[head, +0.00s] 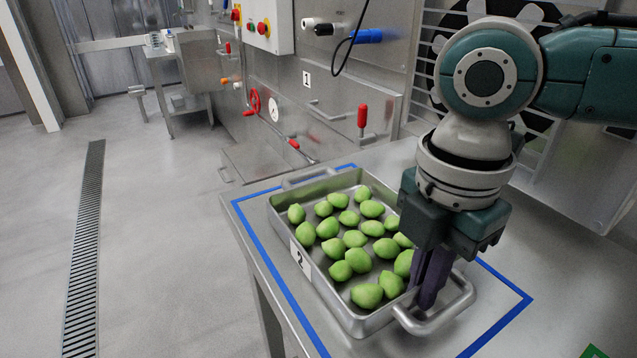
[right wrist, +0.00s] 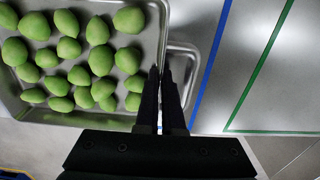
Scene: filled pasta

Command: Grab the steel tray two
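The steel tray two (head: 327,296), labelled "2", lies flat on the table with several green pasta pieces (head: 367,295) in it. Its near side and end handle (head: 448,318) show in the head view. In the right wrist view the tray (right wrist: 68,117) is at the upper left. My right gripper (head: 428,298) points down at the handle end. Its two fingers (right wrist: 163,85) are close together, one on each side of the tray's end wall, and look closed on it. The fingertips partly hide the rim. My left gripper is not in view.
The tray stands on a steel table (head: 505,262) inside a blue tape outline (head: 297,311). A panel with red handles (head: 362,117) stands behind the table. A green mark (head: 592,351) is at the lower right. The floor at left is clear.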

